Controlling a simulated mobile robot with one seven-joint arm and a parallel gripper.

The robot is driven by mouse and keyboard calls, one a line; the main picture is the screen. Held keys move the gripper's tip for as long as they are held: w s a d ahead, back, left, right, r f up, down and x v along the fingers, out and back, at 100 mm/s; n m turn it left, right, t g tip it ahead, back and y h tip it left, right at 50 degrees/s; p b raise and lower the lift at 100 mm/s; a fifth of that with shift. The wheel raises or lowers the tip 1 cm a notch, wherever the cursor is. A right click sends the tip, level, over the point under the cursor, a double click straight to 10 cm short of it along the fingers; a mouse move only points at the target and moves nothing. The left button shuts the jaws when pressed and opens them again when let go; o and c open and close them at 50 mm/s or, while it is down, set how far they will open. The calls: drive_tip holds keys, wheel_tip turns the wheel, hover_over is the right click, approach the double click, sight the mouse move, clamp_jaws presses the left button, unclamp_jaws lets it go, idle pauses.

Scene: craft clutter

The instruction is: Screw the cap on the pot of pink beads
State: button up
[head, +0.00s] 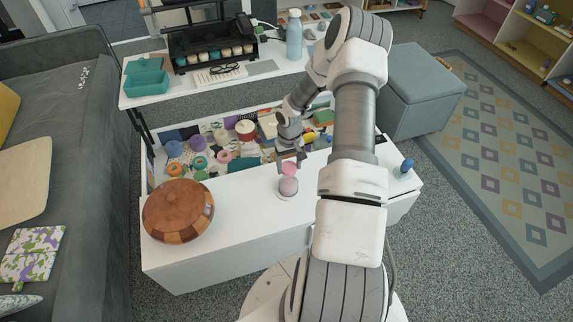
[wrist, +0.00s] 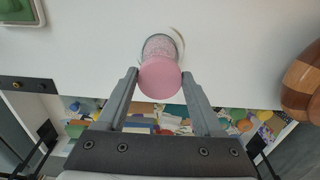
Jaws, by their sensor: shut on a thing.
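The pot of pink beads (head: 288,187) stands upright on the white table top (head: 240,205), on a pale round base. In the wrist view the pot (wrist: 160,45) is clear-sided with pink beads inside, partly hidden behind the cap. The pink round cap (head: 289,169) is just above the pot in the head view. My gripper (head: 290,164) is shut on the cap. In the wrist view my gripper's two fingers (wrist: 160,76) press the sides of the cap (wrist: 160,84). I cannot tell whether cap and pot touch.
A wooden lidded bowl (head: 178,211) stands on the table's left end. A blue-topped item (head: 406,166) stands at the right end. An open compartment full of craft clutter (head: 222,158) lies behind the white top. Clear white surface surrounds the pot.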

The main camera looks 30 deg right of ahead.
sight(289, 168)
drive_tip(key=shift+f+b, duration=1.7)
drive_tip(key=shift+f, duration=0.45)
drive_tip(key=shift+f+b, duration=0.7)
drive_tip(key=shift+f, duration=0.05)
drive_tip(key=o, duration=1.3)
wheel_tip(289, 168, up, 18)
drive_tip(key=p, duration=0.5)
drive_tip(key=shift+f, duration=0.25)
